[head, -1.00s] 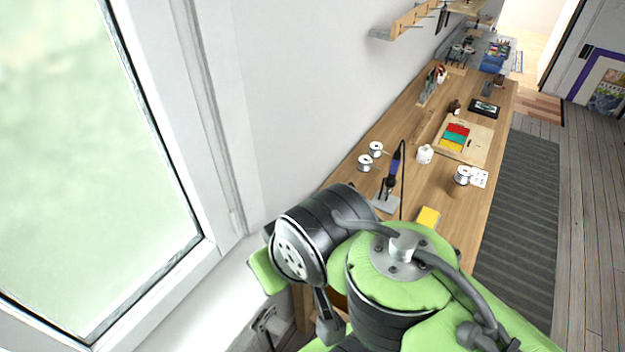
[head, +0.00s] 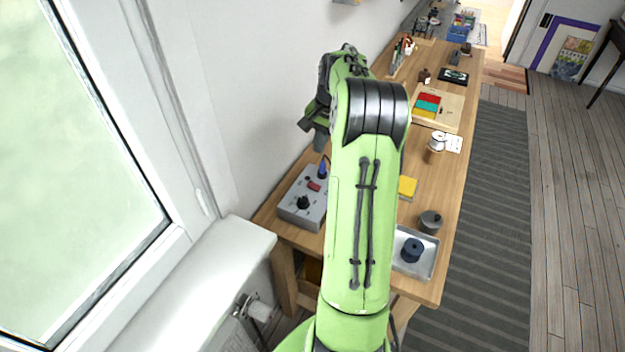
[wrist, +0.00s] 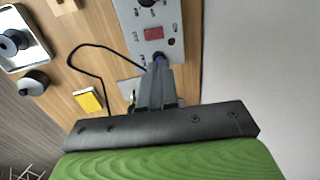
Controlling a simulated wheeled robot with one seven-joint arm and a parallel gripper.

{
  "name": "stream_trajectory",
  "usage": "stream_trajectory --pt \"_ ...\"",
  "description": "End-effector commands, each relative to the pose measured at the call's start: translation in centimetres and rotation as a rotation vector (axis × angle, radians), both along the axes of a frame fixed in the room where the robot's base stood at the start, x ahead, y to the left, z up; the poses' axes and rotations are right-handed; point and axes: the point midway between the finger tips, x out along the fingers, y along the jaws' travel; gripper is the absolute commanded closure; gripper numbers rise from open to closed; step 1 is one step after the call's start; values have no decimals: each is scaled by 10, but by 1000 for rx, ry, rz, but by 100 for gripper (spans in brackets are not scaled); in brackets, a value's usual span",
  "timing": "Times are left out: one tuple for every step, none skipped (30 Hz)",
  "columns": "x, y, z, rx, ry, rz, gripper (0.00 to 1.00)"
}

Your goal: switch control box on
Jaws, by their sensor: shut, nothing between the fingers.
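The control box (head: 291,213) is a grey box on the near left corner of the workbench, by the wall. Its top carries a red rocker switch (head: 314,186) and a black knob (head: 302,203). In the wrist view the box's panel (wrist: 138,14) is at the top, with the red switch (wrist: 153,33) just beyond my fingertips. My gripper (wrist: 158,66) is shut and empty, pointing toward the box and apart from the switch as far as I can tell. In the head view my arm partly hides the gripper. I cannot read the switch's position.
A yellow block (head: 407,187), a grey round tin (head: 430,222) and a metal tray (head: 426,262) lie to the right. The wall is close on the left.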

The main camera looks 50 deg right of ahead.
Motion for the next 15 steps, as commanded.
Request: stream_trajectory --pt "-1 -4 -3 6 -2 -10 100" --pt "-1 -5 -4 7 -1 -14 100" --pt "-1 -5 -4 8 -1 -16 100" --pt "-1 -5 -4 7 -1 -15 100" --pt "-1 -5 -4 7 -1 -15 100" --pt "-1 -5 -3 7 -1 -14 100" --pt "-1 -5 -3 7 -1 -14 100" --pt "-1 -5 -3 7 0 -14 100" --pt "-1 -4 -3 7 0 -13 100" --pt "-1 -4 -4 7 0 -13 100" --pt "-1 -4 -5 7 0 -13 100" --pt "0 -4 -8 8 0 -13 100" --pt "0 -4 -11 8 1 -12 100" --pt "1 -3 -15 8 1 -12 100" --pt "2 -3 -22 8 1 -12 100"
